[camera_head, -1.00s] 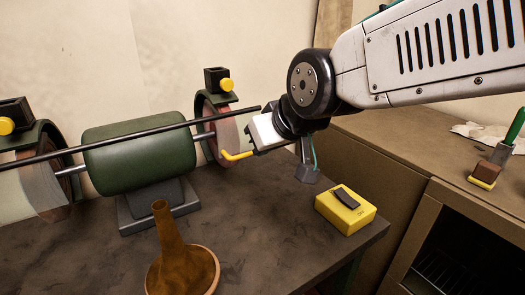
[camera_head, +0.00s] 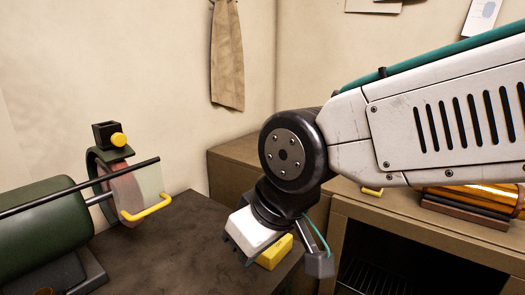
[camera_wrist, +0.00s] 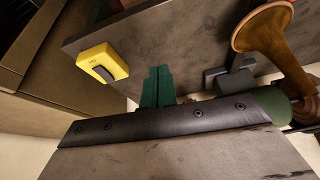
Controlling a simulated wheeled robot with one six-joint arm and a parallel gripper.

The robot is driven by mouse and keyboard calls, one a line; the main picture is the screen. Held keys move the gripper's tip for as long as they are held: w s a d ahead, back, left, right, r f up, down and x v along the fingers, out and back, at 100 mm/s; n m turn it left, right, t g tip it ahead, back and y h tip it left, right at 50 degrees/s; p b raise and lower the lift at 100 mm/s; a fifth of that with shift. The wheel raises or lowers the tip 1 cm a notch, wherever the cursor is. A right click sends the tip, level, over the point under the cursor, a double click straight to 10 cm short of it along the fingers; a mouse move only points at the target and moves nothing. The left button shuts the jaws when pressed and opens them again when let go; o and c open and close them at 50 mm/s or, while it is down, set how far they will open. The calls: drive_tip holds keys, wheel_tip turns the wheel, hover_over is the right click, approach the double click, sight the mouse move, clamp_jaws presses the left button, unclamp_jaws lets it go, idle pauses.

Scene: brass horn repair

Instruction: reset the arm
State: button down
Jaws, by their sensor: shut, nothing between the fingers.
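My gripper shows from behind in the head view as a white block below my dark wrist joint, over the right end of the bench; its fingers are hidden there. In the wrist view its two green fingers (camera_wrist: 158,72) lie together, shut, with nothing between them. The gripper is clear of the buffing machine (camera_head: 40,228), whose wheel (camera_head: 126,192) and yellow handle (camera_head: 148,210) are to its left. A yellow switch box (camera_head: 276,253) sits on the bench, partly hidden by the gripper; it also shows in the wrist view (camera_wrist: 102,62).
The dark bench top (camera_head: 165,250) has bare room between machine and gripper. A brown cabinet (camera_head: 228,165) stands behind and right. A cloth (camera_head: 227,60) hangs on the back wall. The brass horn (camera_wrist: 262,28) shows upper right in the wrist view.

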drive_tip(key=s+d+m+h, duration=0.1)
drive_tip(key=s+d+m, duration=0.1)
drive_tip(key=d, duration=0.7)
drive_tip(key=s+d+f+m+g+h, duration=0.1)
drive_tip(key=s+d+m, duration=0.2)
drive_tip(key=d, duration=0.7)
drive_tip(key=s+d+f+m+h, duration=0.1)
drive_tip(key=s+d+m, duration=0.2)
drive_tip(key=d, duration=0.7)
drive_tip(key=shift+m+g+h, duration=0.3)
drive_tip(key=shift+m+h, duration=0.1)
drive_tip(key=shift+m, duration=0.4)
